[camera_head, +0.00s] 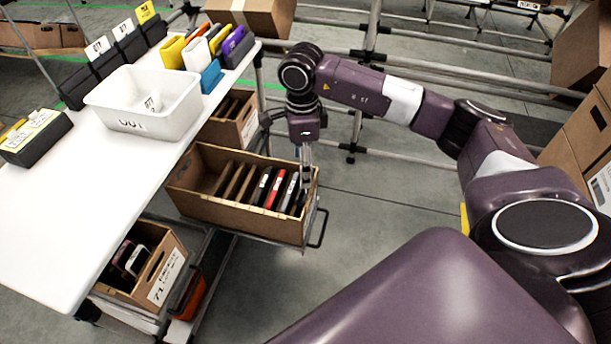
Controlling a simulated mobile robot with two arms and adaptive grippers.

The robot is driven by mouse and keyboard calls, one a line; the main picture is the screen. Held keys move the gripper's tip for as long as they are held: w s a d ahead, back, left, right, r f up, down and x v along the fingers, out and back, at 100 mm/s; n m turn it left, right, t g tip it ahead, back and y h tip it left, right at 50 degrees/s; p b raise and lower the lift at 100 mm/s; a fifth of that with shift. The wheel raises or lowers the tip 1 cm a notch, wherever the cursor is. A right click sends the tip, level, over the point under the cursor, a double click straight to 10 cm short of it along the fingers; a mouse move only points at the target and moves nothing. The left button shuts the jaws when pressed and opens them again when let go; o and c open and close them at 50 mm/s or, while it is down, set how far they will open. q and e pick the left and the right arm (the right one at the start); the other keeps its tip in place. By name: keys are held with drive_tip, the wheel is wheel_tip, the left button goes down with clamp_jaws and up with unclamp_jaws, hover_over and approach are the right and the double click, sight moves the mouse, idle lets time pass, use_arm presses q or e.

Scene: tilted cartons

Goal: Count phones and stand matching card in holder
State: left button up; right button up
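An open carton (205,200) sits tilted on a rack beside the white table. Several thin upright items that look like phones stand in its right half, including a red one (276,188); brown dividers (235,180) fill its left part. My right gripper (306,180) points down at the carton's right end, its fingers close to the last dark phones; whether they grip one is unclear. Cards with print stand in black holders at the table's back, two white (98,48) and one yellow (145,12). A black box (38,143) at the left holds more cards. My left gripper is out of view.
A white bin (180,115) marked OUT stands on the table (60,220). Coloured cases (172,52) stand behind it. Another carton (160,285) with devices sits below the table, and one (225,130) behind the phone carton. The table's front is clear. Cartons (585,140) stand at the right.

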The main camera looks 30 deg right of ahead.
drive_tip(key=shift+w+d+f+m+b, duration=0.3)
drive_tip(key=shift+d+f+m+b, duration=0.05)
drive_tip(key=shift+f+m+b, duration=0.5)
drive_tip(key=shift+w+d+f+m+b, duration=0.3)
drive_tip(key=shift+d+f+m+b, duration=0.05)
drive_tip(key=shift+f+m+b, duration=0.45)
drive_tip(key=shift+w+d+f+m+b, duration=0.35)
drive_tip(key=shift+f+m+b, duration=0.4)
drive_tip(key=shift+f, duration=0.15)
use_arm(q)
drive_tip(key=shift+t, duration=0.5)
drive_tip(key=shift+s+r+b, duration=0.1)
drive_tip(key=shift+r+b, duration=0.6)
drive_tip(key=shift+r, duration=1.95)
use_arm(e)
drive_tip(key=shift+f, duration=1.25)
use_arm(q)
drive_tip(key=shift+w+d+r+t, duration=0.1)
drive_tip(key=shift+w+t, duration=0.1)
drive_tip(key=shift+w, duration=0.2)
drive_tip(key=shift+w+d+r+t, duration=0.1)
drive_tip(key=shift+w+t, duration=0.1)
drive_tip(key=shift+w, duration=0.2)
use_arm(e)
drive_tip(key=shift+f, duration=0.3)
drive_tip(key=o, duration=0.8)
